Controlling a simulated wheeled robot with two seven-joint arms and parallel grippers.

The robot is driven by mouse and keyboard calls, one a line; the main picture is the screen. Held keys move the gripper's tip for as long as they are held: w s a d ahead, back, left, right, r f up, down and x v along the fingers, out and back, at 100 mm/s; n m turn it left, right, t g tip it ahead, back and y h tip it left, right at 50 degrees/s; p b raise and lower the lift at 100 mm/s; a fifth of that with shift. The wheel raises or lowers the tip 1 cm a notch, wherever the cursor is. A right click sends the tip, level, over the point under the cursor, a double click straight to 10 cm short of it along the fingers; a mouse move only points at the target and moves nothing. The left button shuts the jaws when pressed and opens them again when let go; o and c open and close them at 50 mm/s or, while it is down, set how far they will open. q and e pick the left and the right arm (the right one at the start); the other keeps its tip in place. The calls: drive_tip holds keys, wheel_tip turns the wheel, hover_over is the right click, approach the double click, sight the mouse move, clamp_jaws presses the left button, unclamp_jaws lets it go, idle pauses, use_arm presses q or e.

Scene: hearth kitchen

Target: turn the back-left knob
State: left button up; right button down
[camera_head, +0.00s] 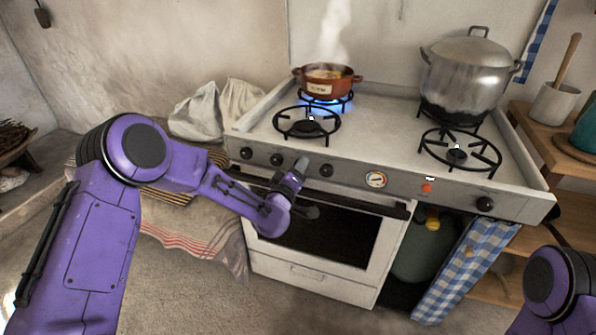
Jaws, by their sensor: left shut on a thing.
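The white stove (400,125) has several dark knobs along its front panel. Two knobs (246,153) (276,160) show left of my left gripper, one knob (326,171) shows just right of it, and another (485,204) is at the far right. My left gripper (300,168) is at the panel, shut on a knob that its fingers mostly hide. I cannot tell from labels which knob is the back-left one. The back-left burner (326,99) burns with a blue flame under a red pot (327,82). My right gripper is out of view.
A large lidded steel pot (466,75) stands on the back-right burner. The front-left (307,122) and front-right (459,151) burners are bare. The oven handle bar (385,208) runs below the knobs. A gauge (376,179) and red button (427,188) sit on the panel.

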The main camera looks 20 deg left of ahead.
use_arm(q)
drive_tip(key=shift+f+n, duration=0.15)
drive_tip(key=shift+n, duration=0.35)
idle(0.3)
drive_tip(key=o, duration=1.1)
drive_tip(key=shift+c, duration=0.2)
drive_tip(key=s+b, duration=0.1)
drive_tip(key=s, duration=0.9)
drive_tip(key=shift+s+a, duration=0.2)
drive_tip(key=shift+s, duration=0.1)
